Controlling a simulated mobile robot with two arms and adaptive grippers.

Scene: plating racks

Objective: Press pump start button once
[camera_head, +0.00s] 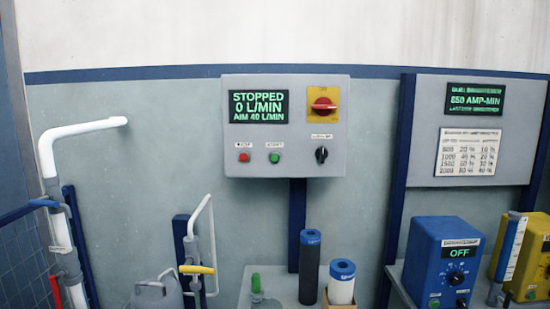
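The grey pump control box (286,125) is mounted on a dark blue post in the middle of the view. Its display (258,107) reads STOPPED, 0 L/MIN, AIM 40 L/MIN. The green start button (275,158) sits low on the box, under a START label. A red stop button (244,157) is to its left. A red rotary switch on a yellow plate (323,105) is at upper right, with a black knob (321,155) below it. Neither of my grippers shows in the view.
A blue unit reading OFF (440,262) and a yellow unit (535,265) stand at lower right. Dark and white cylinders (309,270) stand below the box. White pipes (62,220) rise at left. The space directly before the box looks clear.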

